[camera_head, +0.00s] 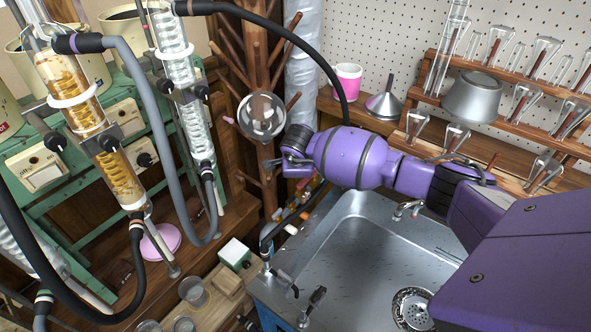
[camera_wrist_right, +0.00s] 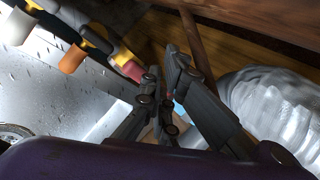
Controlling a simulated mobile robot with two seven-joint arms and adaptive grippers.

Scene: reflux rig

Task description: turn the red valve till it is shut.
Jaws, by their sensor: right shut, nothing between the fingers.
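The red valve's handle (camera_wrist_right: 132,70) shows in the right wrist view as a short red knob on a dark, yellow-marked fitting. It lies just left of my right gripper's fingertips (camera_wrist_right: 162,75). The fingers are shut with nothing between them; I cannot tell whether the outer side of a finger touches the knob. In the head view my right gripper (camera_head: 285,164) is above the row of valves behind the sink's left corner, and the red valve is hard to make out there. My left gripper is out of view.
An orange knob (camera_wrist_right: 72,60) and a white knob (camera_wrist_right: 17,28) sit in the same row. A silvery ribbed duct (camera_wrist_right: 275,105) is close on the right. A round glass flask (camera_head: 262,116) hangs beside my gripper. The steel sink (camera_head: 360,250) is empty.

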